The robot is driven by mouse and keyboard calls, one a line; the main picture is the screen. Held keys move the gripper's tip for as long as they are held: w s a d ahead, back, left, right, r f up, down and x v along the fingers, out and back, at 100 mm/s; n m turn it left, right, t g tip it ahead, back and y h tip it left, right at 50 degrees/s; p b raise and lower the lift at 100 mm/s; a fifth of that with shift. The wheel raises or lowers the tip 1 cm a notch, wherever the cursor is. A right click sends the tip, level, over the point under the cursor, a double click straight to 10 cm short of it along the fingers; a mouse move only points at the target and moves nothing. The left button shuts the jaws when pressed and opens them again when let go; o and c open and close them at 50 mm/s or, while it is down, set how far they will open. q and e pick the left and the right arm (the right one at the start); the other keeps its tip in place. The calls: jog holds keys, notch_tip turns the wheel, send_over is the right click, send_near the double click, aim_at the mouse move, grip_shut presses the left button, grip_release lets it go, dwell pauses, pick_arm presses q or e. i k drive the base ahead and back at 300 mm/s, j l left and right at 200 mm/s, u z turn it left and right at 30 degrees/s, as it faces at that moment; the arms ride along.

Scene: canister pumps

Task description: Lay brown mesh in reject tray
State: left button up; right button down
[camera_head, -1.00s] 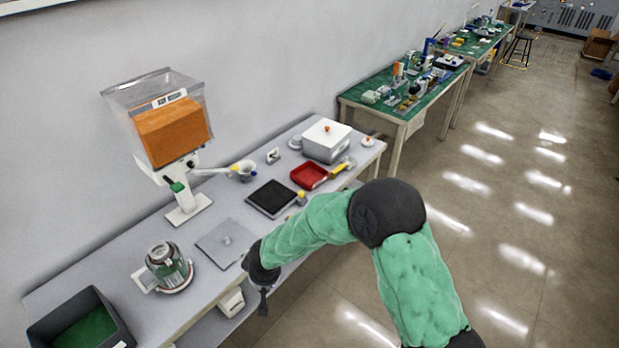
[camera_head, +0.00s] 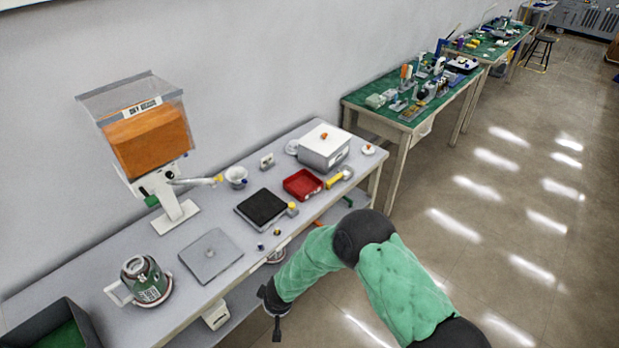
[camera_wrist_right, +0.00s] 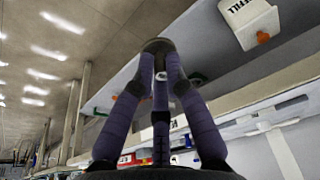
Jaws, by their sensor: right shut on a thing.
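The red tray (camera_head: 302,185) lies on the far half of the workbench and looks empty; I take it for the reject tray. My right gripper (camera_head: 277,328) hangs in front of the bench's front edge, nearer to me than the tray and apart from it. In the right wrist view its fingers (camera_wrist_right: 158,50) meet on a small dark brownish disc-like piece (camera_wrist_right: 158,43), seen nearly edge-on, probably the brown mesh. The fingers hide part of it. My left gripper is not in view.
Beside the red tray are a black mat (camera_head: 261,208), a white lidded box (camera_head: 325,147) and a yellow-handled tool (camera_head: 341,177). A grey plate (camera_head: 211,254), green canister (camera_head: 146,280) and orange-filled hopper (camera_head: 148,140) stand nearer. A lower shelf (camera_head: 232,313) runs under the bench.

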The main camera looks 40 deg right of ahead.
aim_at(303, 188)
jog(key=i+l+u, duration=0.15)
jog(key=l, duration=1.1)
jog(key=l+u, duration=0.15)
jog(key=l, duration=1.1)
